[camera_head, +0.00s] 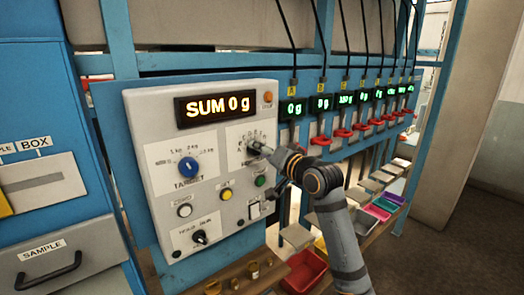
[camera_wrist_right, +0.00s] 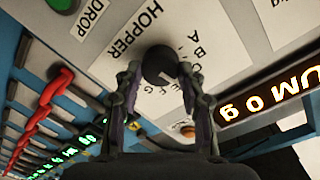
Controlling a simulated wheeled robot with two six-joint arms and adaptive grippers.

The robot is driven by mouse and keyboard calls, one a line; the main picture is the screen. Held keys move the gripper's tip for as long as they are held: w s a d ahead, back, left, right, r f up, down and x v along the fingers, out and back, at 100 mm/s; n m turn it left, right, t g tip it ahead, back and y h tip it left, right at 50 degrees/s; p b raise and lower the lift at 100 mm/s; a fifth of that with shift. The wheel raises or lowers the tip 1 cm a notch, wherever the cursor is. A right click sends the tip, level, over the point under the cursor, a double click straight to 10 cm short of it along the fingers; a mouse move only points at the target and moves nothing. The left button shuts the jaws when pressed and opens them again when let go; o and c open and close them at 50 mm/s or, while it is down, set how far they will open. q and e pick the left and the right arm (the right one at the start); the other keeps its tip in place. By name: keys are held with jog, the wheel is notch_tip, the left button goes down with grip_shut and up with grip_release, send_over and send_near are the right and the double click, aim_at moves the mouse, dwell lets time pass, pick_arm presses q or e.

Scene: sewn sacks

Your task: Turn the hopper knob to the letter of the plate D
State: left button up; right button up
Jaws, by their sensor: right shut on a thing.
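The hopper knob (camera_wrist_right: 160,65) is dark and round, on a white plate marked HOPPER with letters around it. In the right wrist view it sits between the fingertips of my right gripper (camera_wrist_right: 162,76), which is shut on it. In the head view my right gripper (camera_head: 262,150) covers most of the knob on the grey control panel (camera_head: 225,205). I cannot tell which letter the knob points at. Small yellow letter plates run along the blue frame, A (camera_head: 291,91) nearest; the fourth plate (camera_head: 362,78) is too small to read surely. My left gripper is out of view.
The panel display (camera_head: 215,107) reads SUM 0 g. A blue TARGET knob (camera_head: 188,168), several buttons and a lower black knob (camera_head: 199,237) are near. Small green displays and red parts line the frame. A red bin (camera_head: 304,272) stands below.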

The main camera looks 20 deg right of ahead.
jog(key=o, duration=1.2)
jog(key=v, duration=0.7)
jog(key=shift+s+d, duration=0.1)
jog(key=shift+s, duration=0.1)
